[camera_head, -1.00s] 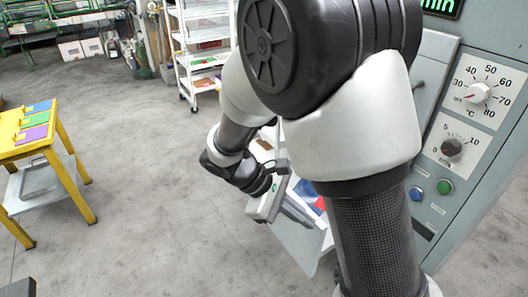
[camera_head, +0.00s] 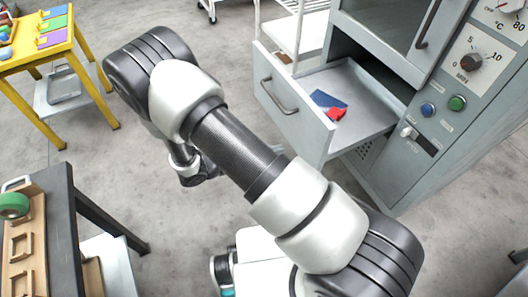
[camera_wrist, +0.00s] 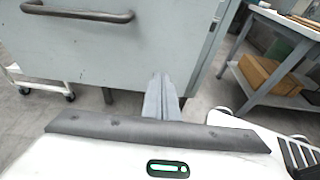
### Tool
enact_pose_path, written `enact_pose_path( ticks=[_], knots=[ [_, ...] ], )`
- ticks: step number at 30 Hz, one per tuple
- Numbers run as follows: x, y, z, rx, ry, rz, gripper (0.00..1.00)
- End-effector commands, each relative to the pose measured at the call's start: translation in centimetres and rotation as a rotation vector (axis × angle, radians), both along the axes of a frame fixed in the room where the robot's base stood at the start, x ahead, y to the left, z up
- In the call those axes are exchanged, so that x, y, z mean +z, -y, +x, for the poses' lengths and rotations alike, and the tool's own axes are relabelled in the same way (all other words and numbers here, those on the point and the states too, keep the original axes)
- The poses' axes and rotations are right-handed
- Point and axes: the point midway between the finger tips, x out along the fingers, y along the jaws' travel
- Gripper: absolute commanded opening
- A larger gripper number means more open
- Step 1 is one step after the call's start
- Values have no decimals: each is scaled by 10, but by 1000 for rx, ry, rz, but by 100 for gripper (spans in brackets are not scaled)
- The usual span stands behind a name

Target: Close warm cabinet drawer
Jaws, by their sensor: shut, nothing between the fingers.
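The grey warm cabinet (camera_head: 395,145) stands at the right in the head view. Its drawer (camera_head: 298,112) is pulled out, with a bar handle (camera_head: 280,95) on the front. A dark blue piece (camera_head: 327,99) and a red piece (camera_head: 336,114) lie inside. In the wrist view the drawer front (camera_wrist: 120,55) and its handle (camera_wrist: 78,12) fill the upper left. My gripper (camera_wrist: 160,82) is shut and empty, its fingertips at the lower right part of the front in the picture. I cannot tell whether they touch. In the head view its fingers are hidden behind my arm.
A yellow table (camera_head: 75,45) stands at the upper left and a dark workbench (camera_head: 62,220) with a wooden holder at the lower left. A white rack (camera_head: 275,32) is behind the drawer. The wrist view shows a grey table (camera_wrist: 275,85) with cardboard boxes. Floor left of the drawer is clear.

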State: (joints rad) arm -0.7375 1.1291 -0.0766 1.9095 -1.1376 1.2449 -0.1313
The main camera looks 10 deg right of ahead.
Motion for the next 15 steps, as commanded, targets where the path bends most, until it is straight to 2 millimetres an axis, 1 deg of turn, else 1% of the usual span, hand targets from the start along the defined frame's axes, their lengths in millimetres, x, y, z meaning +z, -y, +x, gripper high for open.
enact_pose_path(
  ticks=[1, 6, 10, 15],
  knots=[
    [-4, 12, 3, -5, 0, -3, 0],
    [-14, 43, 13, -5, -1, 0, 0],
    [-12, 61, 19, -3, 2, 2, 0],
    [-12, 73, 24, -2, 2, 0, 0]
  ],
)
